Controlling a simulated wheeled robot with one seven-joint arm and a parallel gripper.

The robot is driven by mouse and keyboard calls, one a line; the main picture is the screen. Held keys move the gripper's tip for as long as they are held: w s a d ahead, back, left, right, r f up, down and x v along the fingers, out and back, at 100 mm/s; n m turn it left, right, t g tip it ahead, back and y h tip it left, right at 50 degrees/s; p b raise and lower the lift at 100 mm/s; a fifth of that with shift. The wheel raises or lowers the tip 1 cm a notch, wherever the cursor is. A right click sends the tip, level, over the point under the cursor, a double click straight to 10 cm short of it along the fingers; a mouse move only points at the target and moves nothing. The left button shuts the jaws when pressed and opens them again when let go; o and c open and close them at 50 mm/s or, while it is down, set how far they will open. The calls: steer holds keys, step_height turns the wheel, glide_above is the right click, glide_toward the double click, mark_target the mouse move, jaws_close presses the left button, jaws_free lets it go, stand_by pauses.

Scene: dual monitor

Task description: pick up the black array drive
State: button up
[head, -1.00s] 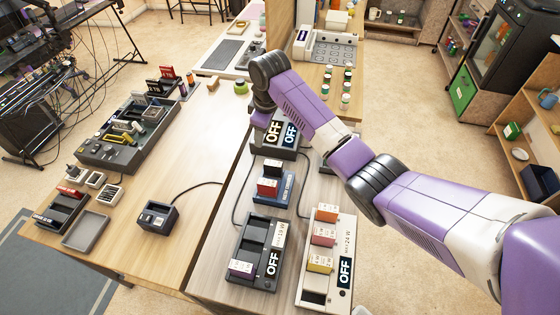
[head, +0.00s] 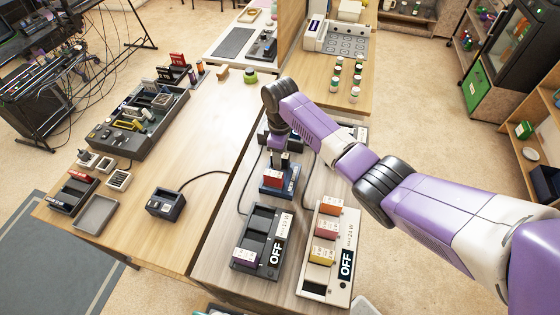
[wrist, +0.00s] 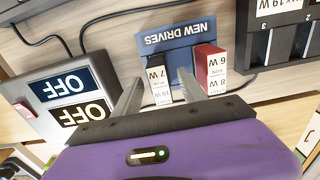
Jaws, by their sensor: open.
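The black drive (wrist: 158,84), with a white label face, stands upright in the blue tray marked NEW DRIVES (wrist: 178,35). In the head view the blue tray (head: 275,191) is on the near table, and my gripper hides much of the black drive. A red drive (wrist: 208,66) stands beside it in the same tray. My gripper (wrist: 161,76) is open; in the wrist view its fingers appear one on each side of the black drive, the right one between the two drives. I cannot tell whether either finger touches it. In the head view my gripper (head: 279,150) is above the tray.
A dark drive bay (head: 262,222) and a white bay (head: 335,240), both with OFF displays, stand in front of the tray. A unit with two OFF displays (wrist: 60,98) is close by in the wrist view. Cables cross the table.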

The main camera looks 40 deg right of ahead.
steer(key=shift+c, duration=0.4)
jaws_close()
step_height(320, 180, up, 20)
steer(key=p, duration=0.3)
